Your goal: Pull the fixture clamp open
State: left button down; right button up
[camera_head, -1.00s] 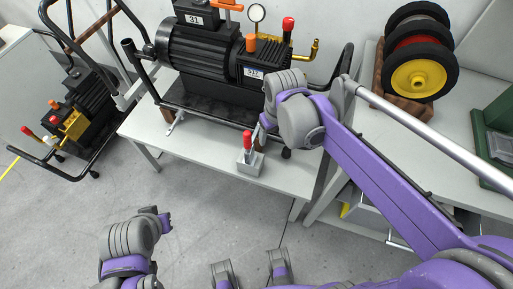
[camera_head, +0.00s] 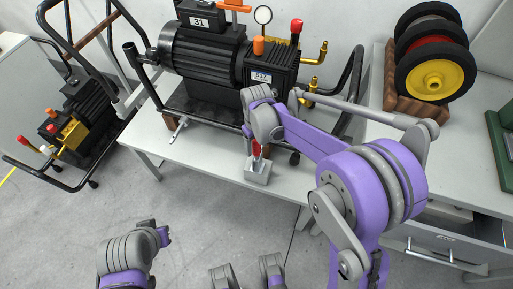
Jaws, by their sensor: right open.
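The fixture clamp (camera_head: 257,171) is a small grey block with a red handle (camera_head: 256,149) near the front edge of the light grey table. The handle stands roughly upright, and its upper part is hidden by my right gripper. My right gripper (camera_head: 250,132) comes down from above, right at the handle, and is open. I cannot tell whether its fingers touch the handle. My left gripper (camera_head: 164,236) hangs low at the lower left, over the floor and away from the clamp. Its finger gap does not show clearly.
A black pump (camera_head: 205,55) in a tubular frame stands on the table (camera_head: 205,168) behind the clamp. A wooden rack of wheels (camera_head: 432,75) is at the right, above a drawer (camera_head: 445,240). A second pump on a cart (camera_head: 75,115) is at the left. Floor in front is clear.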

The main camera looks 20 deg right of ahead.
jog(key=shift+f, duration=0.8)
grip_shut()
dwell(0.9)
